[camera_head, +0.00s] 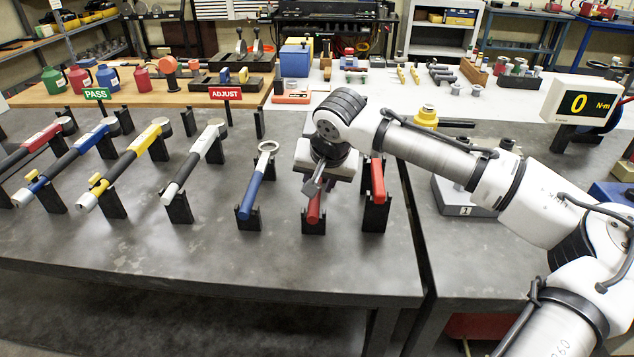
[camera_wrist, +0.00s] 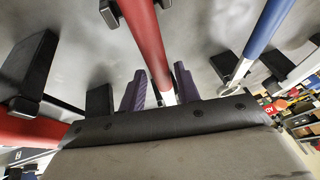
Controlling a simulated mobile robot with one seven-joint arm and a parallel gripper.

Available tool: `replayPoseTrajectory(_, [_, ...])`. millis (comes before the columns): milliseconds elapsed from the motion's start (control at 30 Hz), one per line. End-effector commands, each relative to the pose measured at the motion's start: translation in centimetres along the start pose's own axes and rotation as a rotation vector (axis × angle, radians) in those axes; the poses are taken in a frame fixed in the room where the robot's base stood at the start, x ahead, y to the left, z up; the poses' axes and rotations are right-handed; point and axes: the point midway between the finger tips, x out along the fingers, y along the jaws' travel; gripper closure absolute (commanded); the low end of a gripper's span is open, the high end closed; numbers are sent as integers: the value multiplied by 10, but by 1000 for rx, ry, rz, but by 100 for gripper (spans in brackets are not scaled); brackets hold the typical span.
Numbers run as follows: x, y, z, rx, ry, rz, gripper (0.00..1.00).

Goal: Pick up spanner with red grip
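A spanner with a red grip (camera_head: 314,208) rests in a black stand on the grey bench, under my gripper (camera_head: 317,182). My gripper hides its upper part in the head view. In the wrist view, its red grip (camera_wrist: 148,40) runs to a pale metal shaft between the two fingers of my gripper (camera_wrist: 160,90). The fingers are apart, with a visible gap on the left side and the right finger close to the shaft. I cannot tell whether that finger touches. A second red-handled tool (camera_head: 378,181) sits in a stand just right of it.
A blue-handled ring spanner (camera_head: 252,192) stands close on the left, also in the wrist view (camera_wrist: 268,28). Several torque wrenches, including a yellow one (camera_head: 133,160), fill stands farther left. The bench front (camera_head: 250,265) is clear. A "0 N·m" display (camera_head: 588,103) stands right.

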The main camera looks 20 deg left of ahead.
Motion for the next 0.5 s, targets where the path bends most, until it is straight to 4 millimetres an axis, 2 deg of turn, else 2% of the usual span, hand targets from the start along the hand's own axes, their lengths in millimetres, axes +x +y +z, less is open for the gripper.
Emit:
replayPoseTrajectory(33, [0, 0, 0, 0, 0, 0, 75])
replayPoseTrajectory(233, [0, 0, 0, 0, 0, 0, 100])
replayPoseTrajectory(500, [0, 0, 0, 0, 1, 0, 100])
